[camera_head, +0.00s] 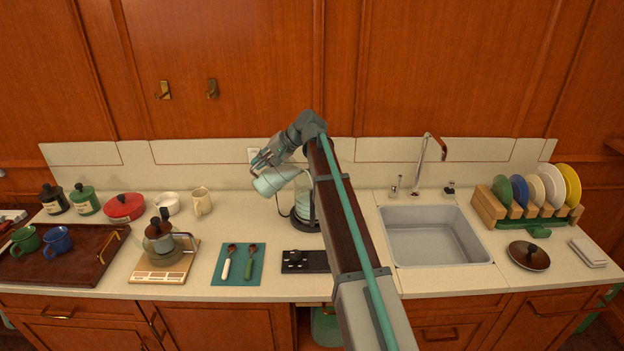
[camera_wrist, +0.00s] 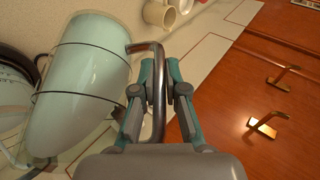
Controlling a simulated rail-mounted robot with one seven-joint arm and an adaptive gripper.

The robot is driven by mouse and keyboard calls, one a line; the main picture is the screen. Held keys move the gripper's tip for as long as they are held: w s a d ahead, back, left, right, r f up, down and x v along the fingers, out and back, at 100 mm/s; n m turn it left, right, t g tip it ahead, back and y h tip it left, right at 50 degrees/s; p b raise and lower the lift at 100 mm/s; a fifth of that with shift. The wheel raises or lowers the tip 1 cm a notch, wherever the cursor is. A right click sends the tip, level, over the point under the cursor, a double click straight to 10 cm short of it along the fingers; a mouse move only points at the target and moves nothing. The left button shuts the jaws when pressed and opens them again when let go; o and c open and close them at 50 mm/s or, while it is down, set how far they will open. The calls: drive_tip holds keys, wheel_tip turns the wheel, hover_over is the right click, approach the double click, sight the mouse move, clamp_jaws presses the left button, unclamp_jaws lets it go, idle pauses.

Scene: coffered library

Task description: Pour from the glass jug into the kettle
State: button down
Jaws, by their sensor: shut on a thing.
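The glass jug (camera_head: 275,181) looks pale blue-green and is tipped well over, held in the air beside the upper part of the kettle (camera_head: 303,207). My gripper (camera_head: 262,159) is shut on the jug's handle. In the wrist view, the fingers of my gripper (camera_wrist: 160,72) close around the curved metal handle, and the jug (camera_wrist: 88,75) with dark wire bands fills the left. The kettle has a clear body and dark base and stands on the counter, partly hidden by the jug and my arm. I cannot tell whether liquid is flowing.
A black panel (camera_head: 305,262) lies in front of the kettle, and a teal mat (camera_head: 238,276) with two spoons is to its left. The sink (camera_head: 430,240) is right of my arm. A white mug (camera_head: 201,201) stands behind, left.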

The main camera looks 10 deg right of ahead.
drive_tip(key=shift+d+r+y, duration=0.1)
drive_tip(key=shift+r+y, duration=0.2)
drive_tip(key=shift+r, duration=0.1)
drive_tip(key=shift+d+r+y+b, duration=0.25)
drive_tip(key=shift+d+y+b, duration=0.3)
drive_tip(key=shift+y, duration=0.15)
idle(2.3)
drive_tip(key=shift+w+d+r+m, duration=0.1)
drive_tip(key=shift+d+r+m, duration=0.1)
drive_tip(key=shift+r+m, duration=0.1)
idle(1.0)
drive_tip(key=shift+f, duration=0.1)
drive_tip(key=shift+a+f, duration=0.15)
drive_tip(key=shift+a, duration=0.1)
drive_tip(key=shift+a+h+p, duration=0.3)
drive_tip(key=shift+h+p, duration=0.1)
drive_tip(key=shift+p, duration=0.05)
drive_tip(key=f+h, duration=0.1)
drive_tip(key=a+f+n+h, duration=0.1)
drive_tip(key=shift+a+f, duration=0.15)
drive_tip(key=shift+f, duration=0.25)
drive_tip(key=shift+h+p, duration=0.3)
